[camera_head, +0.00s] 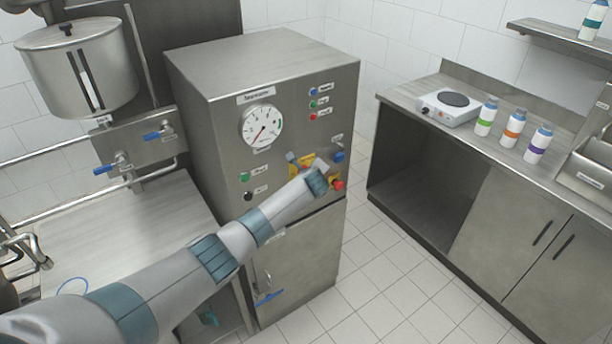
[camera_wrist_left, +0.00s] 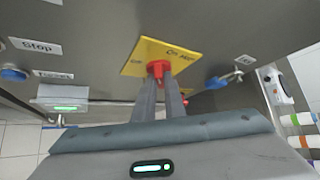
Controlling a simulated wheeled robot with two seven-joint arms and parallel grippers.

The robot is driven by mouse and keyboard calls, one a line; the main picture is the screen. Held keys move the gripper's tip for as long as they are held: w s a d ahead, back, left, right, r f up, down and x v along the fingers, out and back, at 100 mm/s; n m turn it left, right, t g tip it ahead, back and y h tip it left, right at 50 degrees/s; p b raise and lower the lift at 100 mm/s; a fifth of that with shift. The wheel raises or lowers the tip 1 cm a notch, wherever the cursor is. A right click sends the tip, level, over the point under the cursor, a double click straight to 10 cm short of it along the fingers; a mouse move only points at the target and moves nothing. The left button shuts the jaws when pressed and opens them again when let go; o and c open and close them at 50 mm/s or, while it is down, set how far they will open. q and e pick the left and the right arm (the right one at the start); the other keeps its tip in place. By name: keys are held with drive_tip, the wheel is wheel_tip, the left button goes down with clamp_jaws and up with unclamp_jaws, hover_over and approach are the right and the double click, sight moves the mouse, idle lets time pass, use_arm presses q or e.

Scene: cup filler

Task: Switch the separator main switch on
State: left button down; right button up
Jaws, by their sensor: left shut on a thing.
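The separator cabinet (camera_head: 210,115) has a yellow switch plate (camera_head: 307,163) low on its front panel. In the left wrist view the same yellow plate (camera_wrist_left: 150,55) shows partly readable "On" lettering and a red rotary switch (camera_wrist_left: 156,69) at its edge. My left gripper (camera_wrist_left: 160,88) is at the plate, its two fingers close together and shut on the red switch. In the head view my left gripper (camera_head: 300,166) and wrist cover much of the plate and hide the switch, so its exact angle is hard to tell. My right gripper is not in view.
A green button (camera_head: 245,177) and a black button (camera_head: 248,196) are to the left. A gauge (camera_head: 262,126) is above. Tiled floor lies free between cabinet and counter (camera_head: 390,92).

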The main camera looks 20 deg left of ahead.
use_arm(q)
drive_tip(key=shift+w+d+r+m+g+y+b, duration=0.15)
drive_tip(key=shift+m+g+y+b, duration=0.4)
drive_tip(key=shift+g+b, duration=0.4)
drive_tip(key=shift+w+d+f+m+g+y+b, duration=0.15)
drive_tip(key=shift+m+g+y+b, duration=0.45)
drive_tip(key=shift+b, duration=0.7)
drive_tip(key=shift+w+d+r+m+g+y+b, duration=0.15)
drive_tip(key=shift+m+g+y+b, duration=0.25)
drive_tip(key=shift+g+b, duration=0.6)
drive_tip(key=shift+a, duration=0.15)
drive_tip(key=c, duration=1.8)
unclamp_jaws()
drive_tip(key=shift+r, duration=0.15)
